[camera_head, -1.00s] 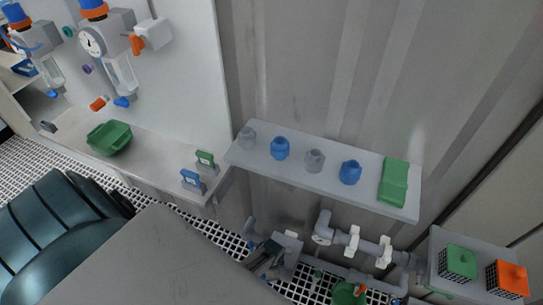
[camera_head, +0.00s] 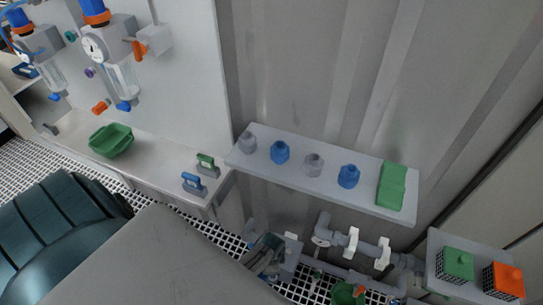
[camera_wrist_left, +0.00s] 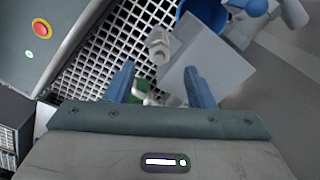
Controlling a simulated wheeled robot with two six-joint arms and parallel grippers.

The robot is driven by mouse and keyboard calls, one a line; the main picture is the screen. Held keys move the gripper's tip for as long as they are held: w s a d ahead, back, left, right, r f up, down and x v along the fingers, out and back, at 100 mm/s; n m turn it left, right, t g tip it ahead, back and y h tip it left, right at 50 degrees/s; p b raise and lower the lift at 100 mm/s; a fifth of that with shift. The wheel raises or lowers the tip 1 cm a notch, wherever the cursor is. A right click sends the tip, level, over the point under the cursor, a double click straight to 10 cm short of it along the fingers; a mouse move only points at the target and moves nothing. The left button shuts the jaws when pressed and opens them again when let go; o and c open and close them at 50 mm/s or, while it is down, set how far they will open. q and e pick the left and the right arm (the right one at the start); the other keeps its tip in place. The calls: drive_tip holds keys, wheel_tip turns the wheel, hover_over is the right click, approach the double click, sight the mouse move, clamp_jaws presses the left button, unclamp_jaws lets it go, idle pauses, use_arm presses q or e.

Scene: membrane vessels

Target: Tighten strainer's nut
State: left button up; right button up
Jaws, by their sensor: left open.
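In the left wrist view my left gripper (camera_wrist_left: 160,86) is open, with its two blue fingers apart and nothing held between them. A pale, nut-like fitting (camera_wrist_left: 160,45) lies beyond the fingertips, against a light grey plate (camera_wrist_left: 208,58). I cannot tell for sure whether it is the strainer's nut. A small green part (camera_wrist_left: 141,86) shows between the fingers, partly hidden. In the head view the grey pipework (camera_head: 322,232) with white handles runs low along the wall; the strainer is not clearly distinguishable there. My right gripper is not in view.
A wall shelf (camera_head: 233,160) above the pipes holds grey and blue fittings and a green block (camera_head: 392,185). A green bowl (camera_head: 111,140) sits on the left bench. At right are green (camera_head: 457,265) and orange (camera_head: 504,281) boxes. A blue cylindrical part (camera_wrist_left: 205,10) shows in the wrist view.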

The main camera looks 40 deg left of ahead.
use_arm(q)
drive_tip(key=shift+r, duration=2.05)
